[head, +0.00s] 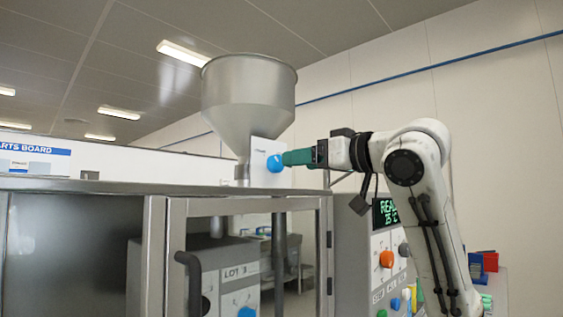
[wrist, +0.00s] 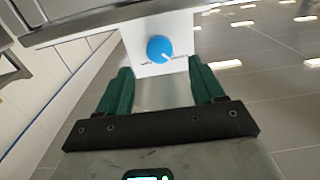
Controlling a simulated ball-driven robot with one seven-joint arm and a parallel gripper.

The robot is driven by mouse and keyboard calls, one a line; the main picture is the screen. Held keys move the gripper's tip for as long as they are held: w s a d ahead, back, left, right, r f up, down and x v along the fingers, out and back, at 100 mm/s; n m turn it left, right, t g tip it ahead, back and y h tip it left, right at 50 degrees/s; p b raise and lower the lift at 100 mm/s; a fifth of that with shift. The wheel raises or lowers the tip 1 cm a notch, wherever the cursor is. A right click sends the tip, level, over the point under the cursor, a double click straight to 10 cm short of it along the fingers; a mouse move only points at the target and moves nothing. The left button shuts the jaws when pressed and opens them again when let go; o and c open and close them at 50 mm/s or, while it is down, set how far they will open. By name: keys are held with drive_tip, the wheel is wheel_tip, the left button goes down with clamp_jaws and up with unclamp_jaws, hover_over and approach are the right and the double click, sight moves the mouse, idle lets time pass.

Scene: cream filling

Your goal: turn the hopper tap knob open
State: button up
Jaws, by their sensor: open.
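The blue tap knob (head: 275,163) sits on a white plate (head: 262,151) at the neck of the steel hopper (head: 249,95) in the head view. In the wrist view the knob (wrist: 160,49) shows face-on, with a pale pointer mark towards its lower right edge. My gripper (head: 288,157) reaches in from the right with its green fingers at the knob. In the wrist view my gripper (wrist: 160,68) is open, with one finger on each side and the knob centred just beyond the tips. I see no finger touching the knob; exact contact is hard to tell.
Below the hopper is a steel-framed cabinet (head: 245,206) with a dark handle (head: 193,285). A control panel with an orange knob (head: 386,259) and a green display stands below my arm. Red and blue bins (head: 484,262) are at the far right.

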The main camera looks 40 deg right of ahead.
sight(279, 163)
drive_tip(key=w+p, duration=0.1)
drive_tip(key=w, duration=0.5)
drive_tip(key=shift+w+a, duration=0.1)
drive_tip(key=c, duration=1.1)
drive_tip(key=shift+o, duration=0.2)
